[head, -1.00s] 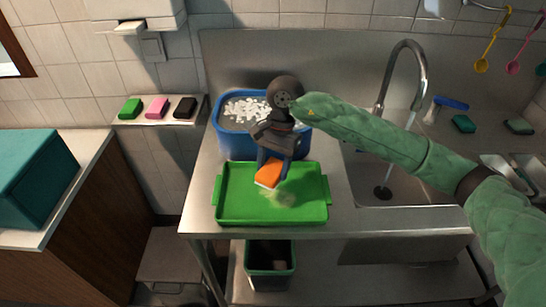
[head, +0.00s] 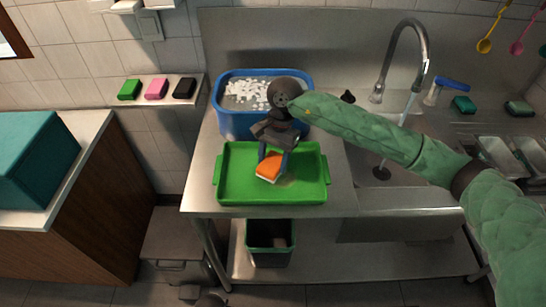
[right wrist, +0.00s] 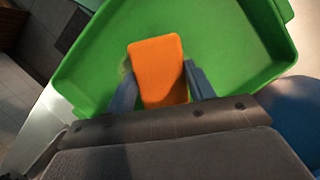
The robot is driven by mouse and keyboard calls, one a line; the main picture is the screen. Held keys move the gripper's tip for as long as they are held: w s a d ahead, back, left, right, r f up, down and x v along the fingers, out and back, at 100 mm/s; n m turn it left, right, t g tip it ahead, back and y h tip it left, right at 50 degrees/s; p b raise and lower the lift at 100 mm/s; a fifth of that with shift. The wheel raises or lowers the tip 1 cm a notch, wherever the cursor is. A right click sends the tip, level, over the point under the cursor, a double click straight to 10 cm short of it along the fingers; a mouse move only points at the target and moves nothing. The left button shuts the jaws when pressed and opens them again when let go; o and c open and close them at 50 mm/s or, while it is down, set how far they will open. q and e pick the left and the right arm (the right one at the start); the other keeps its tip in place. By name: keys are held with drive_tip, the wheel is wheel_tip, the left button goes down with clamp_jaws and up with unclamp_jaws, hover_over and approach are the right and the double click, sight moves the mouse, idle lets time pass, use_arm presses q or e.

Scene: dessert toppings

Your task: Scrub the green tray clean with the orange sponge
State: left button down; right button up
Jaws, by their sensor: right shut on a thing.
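The green tray (head: 232,181) lies on the steel counter with its rim up. The orange sponge (head: 269,166), with a pale underside, is over the middle of the tray, at or just above its floor. My right gripper (head: 274,152) reaches down from above and is shut on the sponge. In the right wrist view the sponge (right wrist: 158,72) sits between the two fingers, with the tray (right wrist: 225,50) around it. A faint smudge shows on the tray floor beside the sponge, partly hidden by it.
A blue tub (head: 233,124) of sudsy water stands right behind the tray. The sink (head: 400,172) with its running faucet (head: 423,68) is to the right. Green, pink and black sponges lie on a wall shelf (head: 135,101). A dark bin (head: 270,256) stands below the counter.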

idle(0.3)
drive_tip(key=shift+f+b, duration=1.05)
drive_tip(key=shift+b, duration=0.2)
idle(0.4)
drive_tip(key=shift+s, duration=0.1)
